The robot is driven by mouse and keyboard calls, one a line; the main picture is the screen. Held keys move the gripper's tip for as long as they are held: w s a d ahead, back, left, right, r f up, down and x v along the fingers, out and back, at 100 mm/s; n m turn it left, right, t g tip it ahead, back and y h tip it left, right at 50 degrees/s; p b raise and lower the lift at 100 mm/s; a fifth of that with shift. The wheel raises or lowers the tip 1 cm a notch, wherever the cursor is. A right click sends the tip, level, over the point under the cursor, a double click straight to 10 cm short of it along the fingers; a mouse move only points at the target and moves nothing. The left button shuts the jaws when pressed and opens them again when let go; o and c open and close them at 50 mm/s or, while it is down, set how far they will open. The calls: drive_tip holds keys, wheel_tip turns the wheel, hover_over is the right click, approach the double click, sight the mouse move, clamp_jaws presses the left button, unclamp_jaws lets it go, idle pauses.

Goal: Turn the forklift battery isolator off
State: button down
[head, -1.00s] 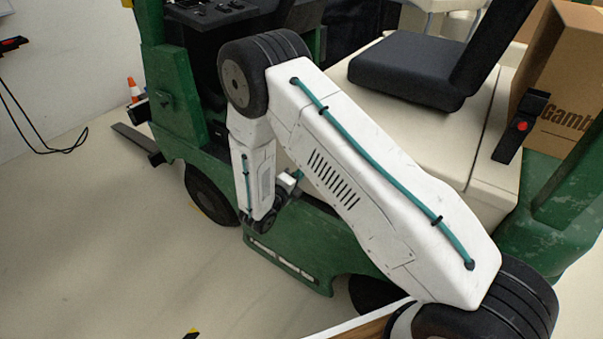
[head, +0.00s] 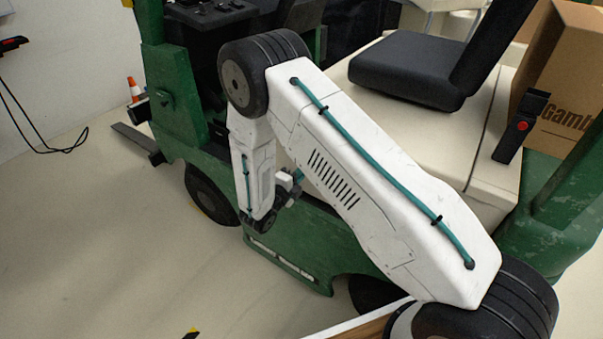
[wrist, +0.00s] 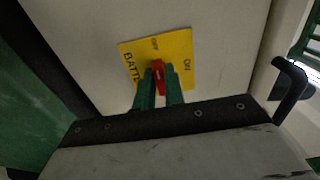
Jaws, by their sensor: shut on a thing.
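The red isolator handle (wrist: 157,70) sits on a yellow plate (wrist: 180,50) in the wrist view. The plate carries "ON" at its right, part of "BATTERY" at its left, and a small label at the top that seems to read "OFF". The handle's visible end points up towards that top label. My gripper (wrist: 160,80) has its green fingers on both sides of the handle, shut on it. In the head view the forklift (head: 310,245) is green and cream; my arm hides the isolator there.
A black grab handle (wrist: 291,82) stands right of the plate in the wrist view. The head view shows a black seat (head: 405,70), a cardboard box (head: 565,75) and an orange cone (head: 134,88). The floor at left is mostly clear.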

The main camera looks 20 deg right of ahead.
drive_tip(key=c, duration=1.5)
unclamp_jaws()
drive_tip(key=shift+a, duration=0.15)
drive_tip(key=v, duration=0.7)
drive_tip(key=shift+s+a, duration=0.25)
